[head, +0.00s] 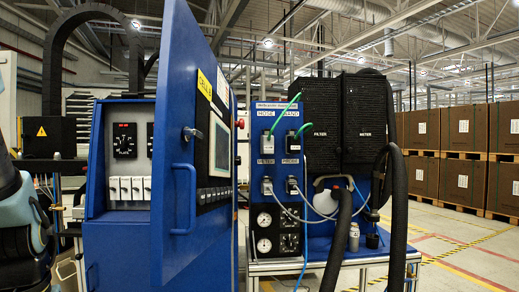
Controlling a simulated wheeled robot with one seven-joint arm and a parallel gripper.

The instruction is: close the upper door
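The upper door (181,85) is a tall blue panel in the head view, left of centre. It stands open and is seen at a steep angle, with its near edge toward me. A blue bar handle (183,200) and a small round knob (190,133) sit near that edge. A screen and buttons (219,148) are on its right-hand face. Left of the door, the open blue cabinet (115,232) shows switches and a row of white modules (128,188) inside. My gripper is not in view, and I see nothing touching the handle.
Right of the door stands a blue pump panel (266,105) with cables, gauges (264,232) and black hoses (395,205). Black covers (338,125) hang behind it. Brown boxes (425,170) are stacked at the far right. Open floor (440,225) shows in front of them.

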